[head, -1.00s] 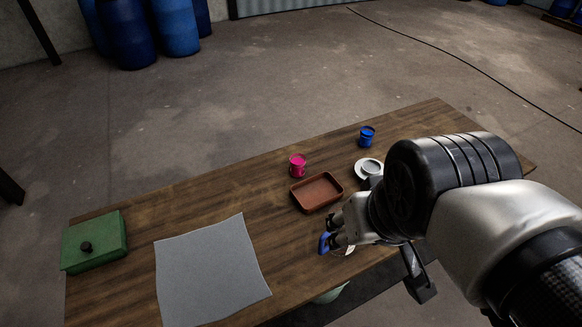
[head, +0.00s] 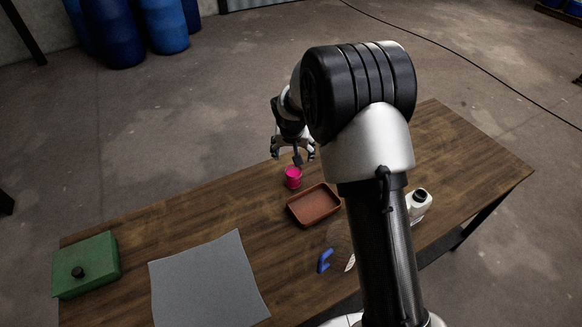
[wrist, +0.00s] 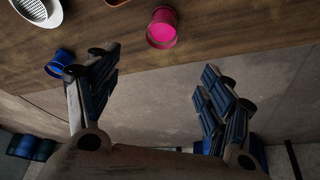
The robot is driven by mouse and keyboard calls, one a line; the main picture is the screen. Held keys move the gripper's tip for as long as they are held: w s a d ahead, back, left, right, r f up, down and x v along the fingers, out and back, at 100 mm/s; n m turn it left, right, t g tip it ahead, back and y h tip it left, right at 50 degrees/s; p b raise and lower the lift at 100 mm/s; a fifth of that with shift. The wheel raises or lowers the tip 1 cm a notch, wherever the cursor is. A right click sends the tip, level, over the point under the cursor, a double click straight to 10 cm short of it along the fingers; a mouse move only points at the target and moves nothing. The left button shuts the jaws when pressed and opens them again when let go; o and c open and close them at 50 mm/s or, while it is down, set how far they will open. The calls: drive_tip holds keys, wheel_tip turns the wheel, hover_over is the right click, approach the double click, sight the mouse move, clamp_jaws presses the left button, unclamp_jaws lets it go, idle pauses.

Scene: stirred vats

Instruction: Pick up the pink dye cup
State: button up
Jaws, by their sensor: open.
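The pink dye cup (head: 293,178) stands upright on the wooden table near its far edge, just behind the brown tray. It also shows at the top middle of the wrist view (wrist: 162,30). My gripper (head: 294,153) hangs just above and behind the cup in the head view. In the wrist view its open jaws (wrist: 160,66) are empty, and the cup lies ahead of the gap between the fingertips.
The brown tray (head: 315,205) is close to the cup. A blue cup (wrist: 60,64) is beside the left finger in the wrist view.

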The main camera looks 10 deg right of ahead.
sight(294, 171)
drive_tip(key=b+x, duration=0.3)
drive_tip(key=x, duration=1)
drive_tip(key=shift+a, duration=0.1)
drive_tip(key=x, duration=0.1)
drive_tip(key=b+x, duration=0.1)
drive_tip(key=x, duration=0.1)
drive_tip(key=b+x, duration=0.1)
drive_tip(key=shift+s+a+f, duration=0.1)
drive_tip(key=shift+s+f, duration=0.2)
drive_tip(key=shift+w+f, duration=0.25)
drive_tip(key=shift+f, duration=0.1)
drive_tip(key=shift+c, duration=0.3)
drive_tip(key=c, duration=1.2)
